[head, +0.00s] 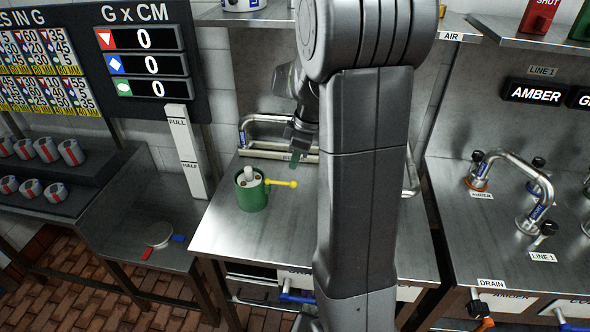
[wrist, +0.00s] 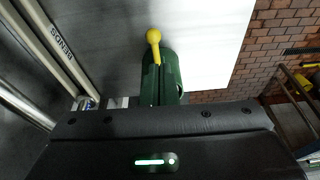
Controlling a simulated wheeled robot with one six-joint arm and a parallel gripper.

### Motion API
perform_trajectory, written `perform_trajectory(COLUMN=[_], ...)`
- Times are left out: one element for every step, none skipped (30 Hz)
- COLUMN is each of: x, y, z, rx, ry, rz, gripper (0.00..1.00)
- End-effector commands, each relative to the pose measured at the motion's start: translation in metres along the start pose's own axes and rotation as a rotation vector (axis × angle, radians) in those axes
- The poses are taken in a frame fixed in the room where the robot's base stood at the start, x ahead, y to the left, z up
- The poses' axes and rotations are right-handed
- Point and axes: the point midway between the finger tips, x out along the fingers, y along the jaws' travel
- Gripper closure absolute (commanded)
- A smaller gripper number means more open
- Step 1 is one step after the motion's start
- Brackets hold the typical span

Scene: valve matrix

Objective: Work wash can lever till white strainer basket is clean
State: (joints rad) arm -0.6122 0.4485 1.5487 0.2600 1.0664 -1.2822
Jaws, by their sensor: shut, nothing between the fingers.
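The green wash can (head: 252,194) stands upright on the steel bench, left of my arm. Its yellow lever (head: 280,184) sticks out to the right and ends in a ball knob. Pale white parts (head: 251,176) show in the can's open top; I cannot tell whether they are the strainer basket or how clean it is. My gripper (head: 293,161) is shut and empty, above and beyond the lever, apart from it. In the wrist view the can (wrist: 172,76) and the yellow knob (wrist: 153,36) show past the dark gripper housing, which hides the can's lower part.
A bent steel pipe (head: 262,118) runs along the back of the bench behind the can. A white post marked FULL and HALF (head: 186,150) stands left. A low side table holds a round piece (head: 159,236) with red and blue tabs. Bench space in front of the can is clear.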

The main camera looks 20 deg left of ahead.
Motion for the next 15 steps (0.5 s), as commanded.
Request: perform_trajectory(x=[0.0002, 0.0006, 0.0011, 0.0013, 0.0014, 0.0015, 0.0015, 0.0015, 0.0015, 0.0015, 0.0014, 0.0015, 0.0016, 0.0019, 0.0027], y=[0.0019, 0.0026, 0.0031, 0.0034, 0.0036, 0.0036, 0.0036, 0.0036, 0.0036, 0.0035, 0.0036, 0.0035, 0.0035, 0.0035, 0.0035], z=[-0.0045, -0.006, -0.0072, -0.0078, -0.0081, -0.0081, -0.0081, -0.0079, -0.0078, -0.0078, -0.0077, -0.0077, -0.0076, -0.0075, -0.0075], rx=[-0.015, -0.022, -0.028, -0.03, -0.032, -0.032, -0.032, -0.032, -0.031, -0.031, -0.031, -0.031, -0.031, -0.031, -0.03], ry=[0.003, 0.004, 0.005, 0.006, 0.006, 0.006, 0.006, 0.006, 0.006, 0.006, 0.006, 0.006, 0.006, 0.005, 0.005], rz=[-0.001, -0.001, -0.001, -0.002, -0.002, -0.002, -0.002, -0.002, -0.002, -0.001, -0.001, -0.001, -0.001, -0.001, -0.001], gripper=[1.0, 1.0, 1.0, 1.0, 1.0, 1.0, 1.0, 1.0, 1.0, 1.0, 1.0, 1.0, 1.0, 1.0, 1.0])
